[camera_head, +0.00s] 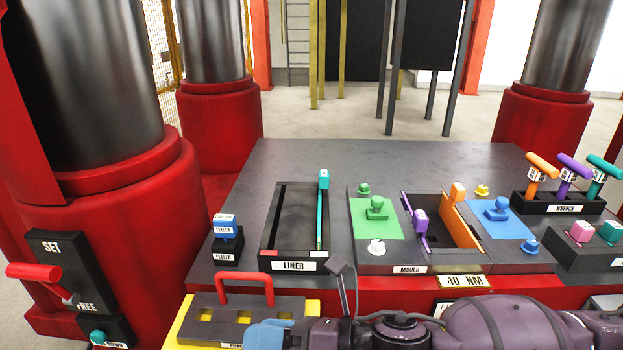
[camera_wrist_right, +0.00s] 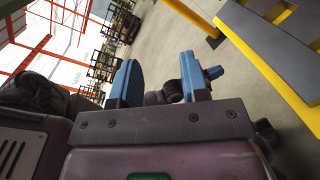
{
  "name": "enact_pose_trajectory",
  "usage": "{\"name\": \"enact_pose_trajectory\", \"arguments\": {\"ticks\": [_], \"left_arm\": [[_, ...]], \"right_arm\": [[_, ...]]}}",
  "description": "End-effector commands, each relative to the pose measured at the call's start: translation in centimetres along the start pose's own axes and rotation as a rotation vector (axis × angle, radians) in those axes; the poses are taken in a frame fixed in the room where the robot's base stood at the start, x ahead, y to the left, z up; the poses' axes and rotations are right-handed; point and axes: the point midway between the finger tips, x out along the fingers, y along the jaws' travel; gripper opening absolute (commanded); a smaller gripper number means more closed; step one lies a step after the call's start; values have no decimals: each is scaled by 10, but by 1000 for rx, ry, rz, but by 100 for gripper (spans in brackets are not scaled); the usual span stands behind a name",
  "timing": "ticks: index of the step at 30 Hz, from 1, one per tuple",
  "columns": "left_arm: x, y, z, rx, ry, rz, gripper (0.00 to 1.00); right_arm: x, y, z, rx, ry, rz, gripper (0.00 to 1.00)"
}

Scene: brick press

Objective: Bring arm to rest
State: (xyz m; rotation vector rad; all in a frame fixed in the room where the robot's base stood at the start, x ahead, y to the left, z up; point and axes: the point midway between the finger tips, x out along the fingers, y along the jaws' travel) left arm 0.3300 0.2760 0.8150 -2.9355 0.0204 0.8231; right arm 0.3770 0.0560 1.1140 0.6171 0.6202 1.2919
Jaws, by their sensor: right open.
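My right arm (camera_head: 480,322) lies across the bottom of the head view. Its blue-fingered right gripper (camera_head: 275,335) is at the lower middle, in front of the yellow-edged block with the red handle. In the right wrist view the two blue fingers of the gripper (camera_wrist_right: 160,87) stand apart with nothing between them.
A dark table (camera_head: 300,155) carries the LINER tray (camera_head: 268,215), the MOULD (camera_head: 376,255), a FEELER block (camera_head: 227,250) and a WRENCH rack (camera_head: 560,204). The handled block (camera_head: 240,318) is close to my right gripper. A red lever (camera_head: 35,271) and thick columns stand left.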

Motion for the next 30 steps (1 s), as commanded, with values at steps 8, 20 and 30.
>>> {"name": "enact_pose_trajectory", "arguments": {"ticks": [8,20,30], "left_arm": [[-4,-1,7,-2,-15,-2,0],[-3,0,6,-2,-13,-2,0],[0,0,2,0,-4,0,0]], "right_arm": [[2,-25,13,466,-230,-1,41],[-47,-103,14,1138,-631,6,41],[-141,-188,-42,1671,-1076,30,41]]}}
